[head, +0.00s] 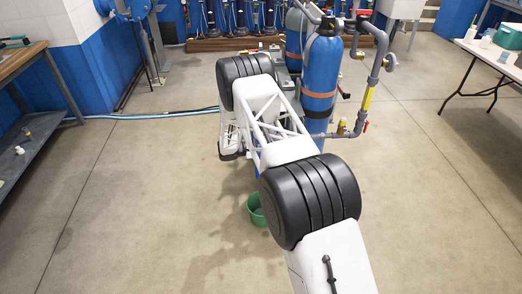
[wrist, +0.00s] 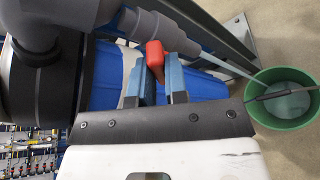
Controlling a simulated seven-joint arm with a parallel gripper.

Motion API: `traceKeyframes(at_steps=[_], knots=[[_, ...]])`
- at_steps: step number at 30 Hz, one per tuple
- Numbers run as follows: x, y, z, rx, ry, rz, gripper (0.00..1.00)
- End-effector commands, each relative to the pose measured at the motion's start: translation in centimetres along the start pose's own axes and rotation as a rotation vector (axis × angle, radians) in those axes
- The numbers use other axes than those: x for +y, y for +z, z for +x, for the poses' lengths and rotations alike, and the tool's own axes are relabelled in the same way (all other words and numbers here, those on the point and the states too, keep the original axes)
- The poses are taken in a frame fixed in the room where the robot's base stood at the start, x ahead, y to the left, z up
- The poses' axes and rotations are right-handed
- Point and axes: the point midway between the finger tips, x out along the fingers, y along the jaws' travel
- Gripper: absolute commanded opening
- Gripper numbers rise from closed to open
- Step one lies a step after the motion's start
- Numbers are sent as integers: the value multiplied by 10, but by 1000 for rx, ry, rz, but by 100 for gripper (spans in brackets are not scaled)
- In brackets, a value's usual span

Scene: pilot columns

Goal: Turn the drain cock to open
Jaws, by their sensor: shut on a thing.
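In the wrist view, the drain cock's red handle (wrist: 155,54) sits on a grey pipe fitting (wrist: 179,38). My gripper (wrist: 156,64) has its two blue fingers on either side of the handle and is shut on it. From the fitting, a thin pale line runs right to the green bucket (wrist: 312,104); I cannot tell whether it is water or a tube. Pale liquid shows in the bucket, with its dark handle across it. In the head view, the bucket (head: 254,212) stands on the floor and my arm hides the gripper and the cock.
A blue tank (head: 321,75) with orange bands stands behind my arm, with grey piping (head: 376,75) on its right. A workbench (head: 22,60) is at the left, a white table (head: 480,52) at the right. The front floor is clear on both sides.

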Motion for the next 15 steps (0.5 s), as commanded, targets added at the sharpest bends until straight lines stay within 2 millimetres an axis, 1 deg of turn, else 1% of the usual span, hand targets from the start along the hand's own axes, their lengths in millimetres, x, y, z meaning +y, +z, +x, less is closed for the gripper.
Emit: traceKeyframes(at_steps=[15], knots=[[3, -2, -1, 1, -183, -441, 0]])
